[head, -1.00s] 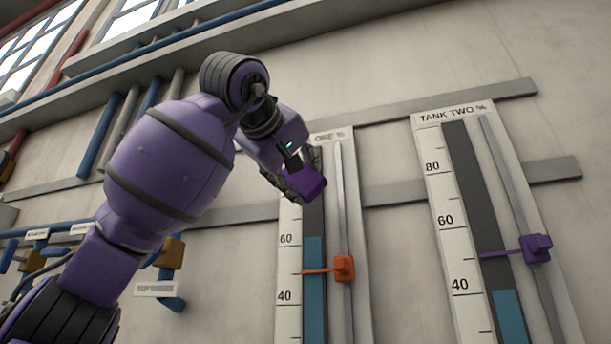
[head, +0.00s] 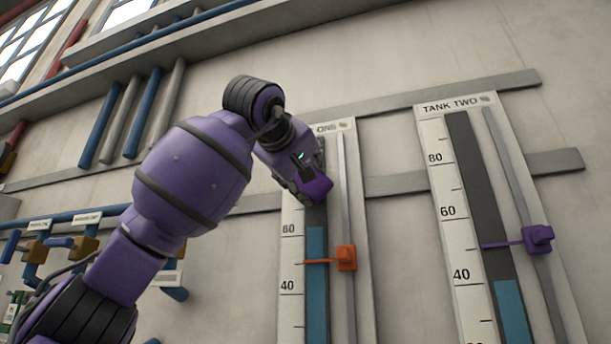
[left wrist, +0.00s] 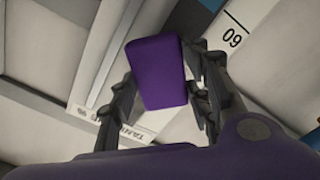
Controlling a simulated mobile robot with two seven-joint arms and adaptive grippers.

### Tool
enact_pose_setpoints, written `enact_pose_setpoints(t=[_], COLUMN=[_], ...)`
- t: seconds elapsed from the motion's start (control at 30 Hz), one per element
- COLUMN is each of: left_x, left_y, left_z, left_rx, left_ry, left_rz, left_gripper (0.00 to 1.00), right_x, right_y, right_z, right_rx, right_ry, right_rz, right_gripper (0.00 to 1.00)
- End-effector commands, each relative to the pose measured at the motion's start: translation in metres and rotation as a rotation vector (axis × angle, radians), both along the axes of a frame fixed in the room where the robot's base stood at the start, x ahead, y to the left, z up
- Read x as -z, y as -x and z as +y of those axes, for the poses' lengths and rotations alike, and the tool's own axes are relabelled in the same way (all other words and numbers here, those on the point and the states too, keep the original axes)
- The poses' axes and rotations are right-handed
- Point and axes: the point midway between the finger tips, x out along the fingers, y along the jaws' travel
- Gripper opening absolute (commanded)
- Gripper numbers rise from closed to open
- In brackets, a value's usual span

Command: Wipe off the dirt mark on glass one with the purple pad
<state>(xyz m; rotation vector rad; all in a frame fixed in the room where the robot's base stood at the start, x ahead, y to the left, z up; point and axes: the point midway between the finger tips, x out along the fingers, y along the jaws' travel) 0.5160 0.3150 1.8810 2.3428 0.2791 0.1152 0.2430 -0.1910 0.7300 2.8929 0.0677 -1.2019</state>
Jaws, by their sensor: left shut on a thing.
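Glass one is the dark gauge strip with a blue column (head: 317,270) on the left panel, whose title is partly covered and ends in "ONE %". My left gripper (head: 312,185) is shut on the purple pad (head: 318,189) in front of the upper part of that strip, above the 60 mark. In the left wrist view the pad (left wrist: 156,72) sits between the two fingers (left wrist: 160,85). I cannot tell whether the pad touches the glass. No dirt mark shows; the pad and gripper cover part of the strip. My right gripper is not in view.
An orange pointer (head: 346,258) sits on the left panel's rail below the pad. The tank two panel (head: 437,180) stands to the right, with a purple pointer (head: 537,239). Blue pipes (head: 108,124) and valves are at the left. Grey rails cross the wall.

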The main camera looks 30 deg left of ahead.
Motion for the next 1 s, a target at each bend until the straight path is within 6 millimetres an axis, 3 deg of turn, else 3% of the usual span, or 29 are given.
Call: enact_pose_setpoints(t=[1.0], left_x=[0.0], left_y=[-0.011], left_z=[0.003], left_rx=[0.0], left_ry=[0.001], left_rz=[0.0], left_gripper=[0.24], right_x=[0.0], right_y=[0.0], right_z=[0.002], right_rx=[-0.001], right_ry=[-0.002], right_rz=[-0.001], right_gripper=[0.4])
